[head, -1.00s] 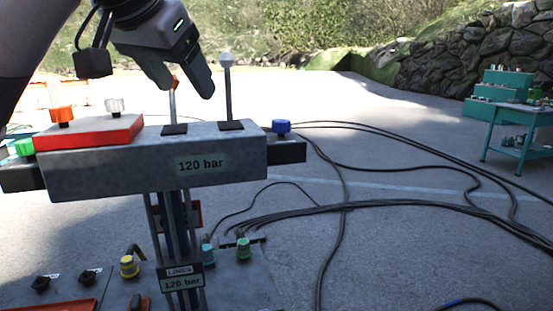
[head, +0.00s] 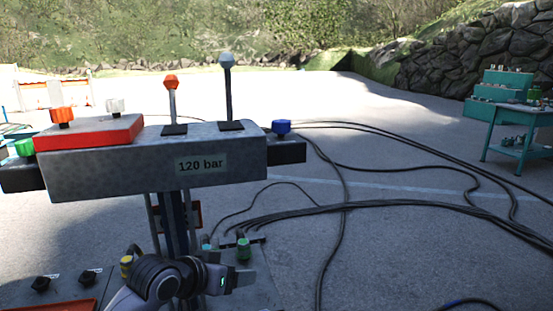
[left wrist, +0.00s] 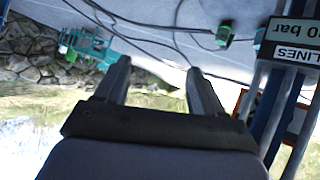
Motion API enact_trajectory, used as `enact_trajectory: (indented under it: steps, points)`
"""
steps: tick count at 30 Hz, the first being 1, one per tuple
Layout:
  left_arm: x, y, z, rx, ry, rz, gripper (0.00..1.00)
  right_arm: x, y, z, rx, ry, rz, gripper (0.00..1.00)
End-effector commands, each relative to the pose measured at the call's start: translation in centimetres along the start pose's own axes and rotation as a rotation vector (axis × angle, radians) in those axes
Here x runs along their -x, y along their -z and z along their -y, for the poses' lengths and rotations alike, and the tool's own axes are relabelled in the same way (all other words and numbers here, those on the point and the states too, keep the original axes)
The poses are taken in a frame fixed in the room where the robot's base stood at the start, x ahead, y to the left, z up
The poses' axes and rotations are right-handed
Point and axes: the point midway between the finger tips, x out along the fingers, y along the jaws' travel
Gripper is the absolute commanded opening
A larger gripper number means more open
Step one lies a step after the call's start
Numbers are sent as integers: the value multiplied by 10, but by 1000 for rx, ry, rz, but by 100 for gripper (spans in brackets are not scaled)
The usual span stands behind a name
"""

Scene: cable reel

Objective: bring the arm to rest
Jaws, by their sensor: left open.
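My left gripper (head: 236,280) is low in the head view, in front of the console's post and below the grey beam. Its dark wrist lies to its left. In the left wrist view the two fingers of the left gripper (left wrist: 160,72) are apart, with nothing between them. The grey beam (head: 110,172) carries a "120 bar" label. On it stand a lever with an orange knob (head: 171,82) and a taller lever with a grey-white knob (head: 227,61), both clear of the gripper. My right gripper is not in view.
A red block (head: 95,134) with an orange and a clear knob sits on the beam. A green-capped connector (head: 244,249) is close to my left gripper. Black cables (head: 400,207) cross the ground at right. A teal table (head: 520,152) stands far right.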

Motion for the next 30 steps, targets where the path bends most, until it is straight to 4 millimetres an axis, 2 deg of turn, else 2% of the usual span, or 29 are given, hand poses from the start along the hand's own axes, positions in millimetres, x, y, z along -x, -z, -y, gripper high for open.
enact_trajectory:
  steps: [1, 6, 13, 17, 21, 24, 27, 30]
  points:
    - [-5, -24, 2, 19, 3, -1, 68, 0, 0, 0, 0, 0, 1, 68]
    - [-11, -91, 12, 57, 36, -29, 68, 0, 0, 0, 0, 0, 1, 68]
    - [2, -182, 22, 80, 110, -51, 68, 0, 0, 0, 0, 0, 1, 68]
    - [19, -233, 26, 78, 163, -53, 68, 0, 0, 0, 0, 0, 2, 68]
    - [44, -286, 28, 59, 221, -45, 68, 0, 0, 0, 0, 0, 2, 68]
    - [65, -317, 28, 38, 259, -36, 68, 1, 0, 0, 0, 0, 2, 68]
    - [82, -340, 28, 15, 288, -27, 68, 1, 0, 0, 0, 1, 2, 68]
    - [95, -354, 26, -2, 306, -21, 68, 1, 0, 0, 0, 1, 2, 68]
